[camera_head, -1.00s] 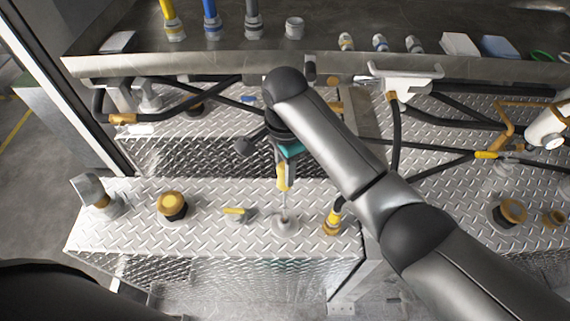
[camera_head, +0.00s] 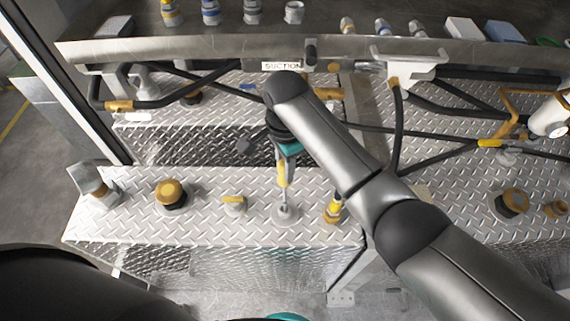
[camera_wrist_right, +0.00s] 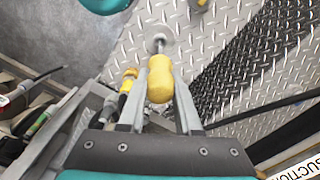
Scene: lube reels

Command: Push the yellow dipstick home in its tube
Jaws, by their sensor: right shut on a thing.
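The yellow dipstick handle (camera_head: 282,174) stands above its tube (camera_head: 286,211) on the diamond-plate top, with a short length of thin rod showing between them. The rod enters the round grey tube collar. My right gripper (camera_head: 284,164) comes from above and is shut on the handle; the arm hides part of it. In the right wrist view the handle (camera_wrist_right: 160,80) lies between the two grey fingers, and the collar (camera_wrist_right: 160,42) is just beyond it. The jaws of my left gripper are not visible.
A yellow-topped fitting (camera_head: 333,210) stands close right of the tube. Black hoses and a metal shelf edge (camera_head: 220,53) lie behind.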

